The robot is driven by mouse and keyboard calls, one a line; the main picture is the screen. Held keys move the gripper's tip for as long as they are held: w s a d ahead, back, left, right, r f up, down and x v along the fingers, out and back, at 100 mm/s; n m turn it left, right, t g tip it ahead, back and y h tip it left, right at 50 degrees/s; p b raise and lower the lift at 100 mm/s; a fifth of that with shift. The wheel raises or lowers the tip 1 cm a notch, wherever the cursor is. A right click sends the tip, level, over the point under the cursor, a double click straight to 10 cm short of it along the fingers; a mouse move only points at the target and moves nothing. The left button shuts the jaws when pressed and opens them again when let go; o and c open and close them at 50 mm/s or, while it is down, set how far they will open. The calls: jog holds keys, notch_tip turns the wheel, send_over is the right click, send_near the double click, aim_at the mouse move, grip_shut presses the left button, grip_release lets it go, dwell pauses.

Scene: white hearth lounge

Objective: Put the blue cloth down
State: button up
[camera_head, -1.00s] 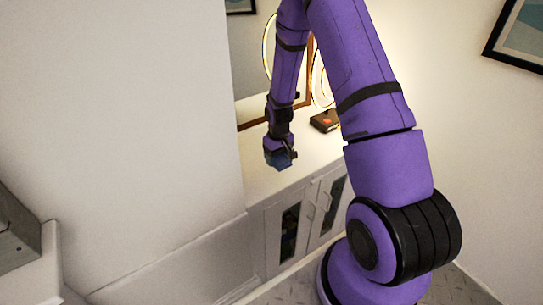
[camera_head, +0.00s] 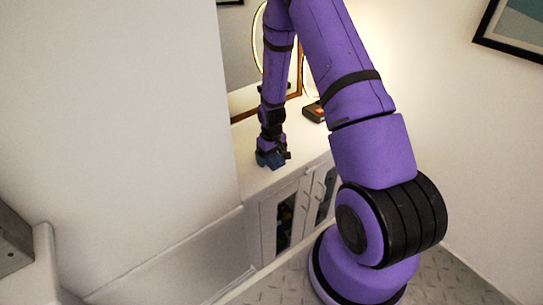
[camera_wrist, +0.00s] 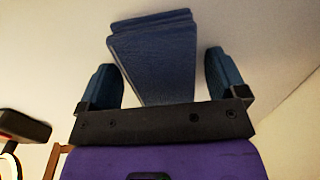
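The blue cloth (camera_wrist: 152,62) is a folded, flat-looking stack in the wrist view, between the two fingers of my gripper (camera_wrist: 161,62). A gap shows on each side of the cloth, so the fingers stand apart from it and the gripper is open. In the head view my gripper (camera_head: 271,153) is low over the white cabinet top (camera_head: 252,179), near its front edge. The cloth (camera_head: 268,160) shows there as a small blue patch at the fingers. It seems to rest on the top, though its underside is hidden.
A dark box with an orange patch (camera_head: 314,111) stands farther back on the cabinet, and a framed mirror (camera_head: 293,82) is behind. A white wall (camera_head: 120,130) rises left of the cabinet. Cabinet doors with dark panes (camera_head: 284,222) are below.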

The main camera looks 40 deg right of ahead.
jog(key=shift+r, duration=0.1)
jog(key=s+a+r+t, duration=0.1)
jog(key=s+a+r, duration=0.1)
jog(key=r, duration=0.9)
jog(key=s+a+r+t, duration=0.1)
jog(key=s+a+r, duration=0.2)
jog(key=r, duration=0.9)
jog(key=s+a+r, duration=0.2)
jog(key=r, duration=0.9)
jog(key=s+a+r+t, duration=0.1)
jog(key=s+a+r, duration=0.2)
jog(key=s+r, duration=0.3)
jog(key=s+a+r+t, duration=0.2)
jog(key=s+r, duration=0.4)
jog(key=s, duration=0.7)
jog(key=shift+s+a+r, duration=0.2)
jog(key=shift+s+a, duration=0.1)
jog(key=shift+a, duration=0.25)
jog(key=shift+o, duration=0.4)
jog(key=shift+w, duration=0.15)
